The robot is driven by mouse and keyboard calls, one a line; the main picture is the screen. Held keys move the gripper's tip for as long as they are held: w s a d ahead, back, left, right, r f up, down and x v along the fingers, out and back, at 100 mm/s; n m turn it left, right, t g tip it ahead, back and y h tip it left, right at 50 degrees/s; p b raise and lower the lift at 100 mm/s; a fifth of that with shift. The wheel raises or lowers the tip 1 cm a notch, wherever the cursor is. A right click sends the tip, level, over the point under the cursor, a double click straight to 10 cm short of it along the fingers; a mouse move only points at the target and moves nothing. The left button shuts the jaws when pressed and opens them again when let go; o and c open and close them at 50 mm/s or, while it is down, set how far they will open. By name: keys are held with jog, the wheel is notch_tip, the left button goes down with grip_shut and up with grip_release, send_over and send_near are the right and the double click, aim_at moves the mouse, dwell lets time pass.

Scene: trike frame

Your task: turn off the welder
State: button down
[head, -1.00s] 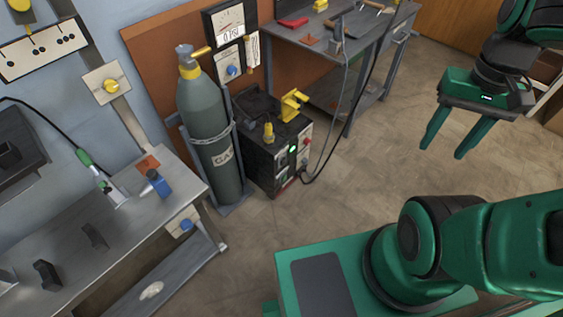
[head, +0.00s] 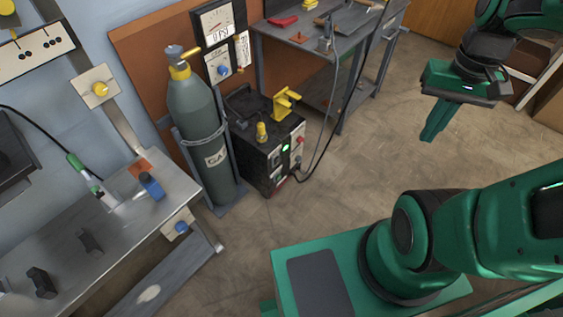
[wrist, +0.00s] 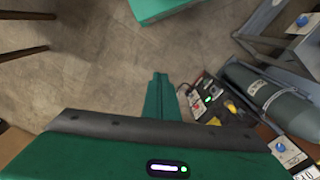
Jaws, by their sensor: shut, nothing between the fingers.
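The welder (head: 258,160) is a dark box on the floor beside the gas cylinder. Its front panel carries a lit green light (head: 285,147), a red knob and other small controls and sockets. A yellow bracket and a yellow knob sit on its top. The welder also shows in the wrist view (wrist: 232,133), right of my fingers, with the green light glowing. My gripper (head: 432,136) is shut and empty, held in the air well to the right of the welder. In the wrist view my fingers (wrist: 160,78) are together over bare floor.
The grey gas cylinder (head: 208,140) stands chained left of the welder. A workbench (head: 290,38) stands behind, with cables hanging down to the welder. A metal table (head: 100,240) is at left. The floor between the welder and my gripper is clear.

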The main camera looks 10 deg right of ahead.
jog(key=w+a+f+n+t+y, duration=0.1)
jog(key=w+a+f+y, duration=0.15)
jog(key=w+f, duration=0.9)
jog(key=w+a+f+n+t+y, duration=0.1)
jog(key=w+a+f+n, duration=0.15)
jog(key=w+f, duration=0.9)
jog(key=w+a+f+m+t, duration=0.2)
jog(key=a+f, duration=0.1)
jog(key=f, duration=0.5)
jog(key=w+a+f+m+t+y, duration=0.1)
jog(key=w+a+f+m+t, duration=0.1)
jog(key=f, duration=0.7)
jog(key=w+a+f+m+t+y, duration=0.1)
jog(key=a+f+m, duration=0.3)
jog(key=f, duration=0.5)
jog(key=shift+w+a+f+t, duration=0.2)
jog(key=shift+w+a+t, duration=0.25)
jog(key=shift+w, duration=0.25)
jog(key=shift+w+m+y, duration=0.1)
jog(key=shift+m+y, duration=0.15)
send_near(277, 160)
jog(key=s+f+x, duration=0.1)
jog(key=x, duration=0.4)
jog(key=shift+w+a+r, duration=0.1)
jog(key=shift+w, duration=0.6)
